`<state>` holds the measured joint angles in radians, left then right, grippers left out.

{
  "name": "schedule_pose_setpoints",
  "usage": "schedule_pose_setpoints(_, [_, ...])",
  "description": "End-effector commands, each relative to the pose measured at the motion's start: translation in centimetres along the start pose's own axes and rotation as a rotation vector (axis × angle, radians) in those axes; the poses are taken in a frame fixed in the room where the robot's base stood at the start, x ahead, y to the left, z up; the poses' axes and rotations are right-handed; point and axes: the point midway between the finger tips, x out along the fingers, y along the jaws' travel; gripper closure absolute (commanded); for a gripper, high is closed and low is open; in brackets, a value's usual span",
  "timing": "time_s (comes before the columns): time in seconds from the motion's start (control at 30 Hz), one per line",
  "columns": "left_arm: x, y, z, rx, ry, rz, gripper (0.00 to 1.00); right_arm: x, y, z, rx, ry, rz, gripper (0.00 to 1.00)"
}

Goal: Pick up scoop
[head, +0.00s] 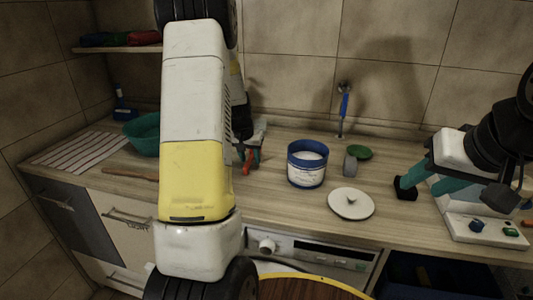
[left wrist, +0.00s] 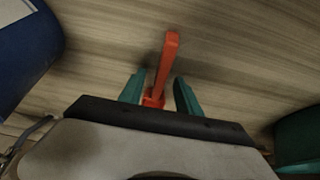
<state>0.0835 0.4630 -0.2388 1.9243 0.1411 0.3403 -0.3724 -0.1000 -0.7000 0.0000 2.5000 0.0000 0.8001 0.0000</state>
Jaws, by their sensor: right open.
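The scoop is orange-red; its long handle (left wrist: 168,55) lies between the green fingers of my left gripper (left wrist: 158,88) in the left wrist view. The fingers stand apart with gaps beside the handle. The scoop's far end is hidden by the gripper body. In the head view, a small red part of the scoop (head: 247,161) shows at my left gripper (head: 249,155), low over the counter between the green bowl and the blue tub. My right gripper (head: 424,184), with teal fingers apart, is at the right, over the counter.
A blue tub (head: 307,174) with white contents stands right of the left gripper, with a white lid (head: 351,204) before it. A green bowl (head: 143,133) is at the left. A grey object (head: 350,165) and green dish (head: 360,152) stand behind.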

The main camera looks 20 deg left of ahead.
Motion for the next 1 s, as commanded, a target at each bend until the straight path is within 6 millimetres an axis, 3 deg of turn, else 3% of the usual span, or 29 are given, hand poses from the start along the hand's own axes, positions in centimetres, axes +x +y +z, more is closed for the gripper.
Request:
schedule_pose_setpoints(0.4, [0.20,0.01,0.10,0.000,-0.001,0.000,0.62,0.00,0.00,0.00,0.000,0.000,0.000,0.57])
schedule_pose_setpoints(0.6, [0.20,0.01,0.10,0.000,0.000,0.000,1.00,0.00,0.00,0.00,0.000,0.000,0.000,0.57])
schedule_pose_setpoints(1.0, [0.04,0.01,0.00,0.000,0.001,0.000,1.00,0.00,0.00,0.00,0.000,0.000,0.000,0.57])
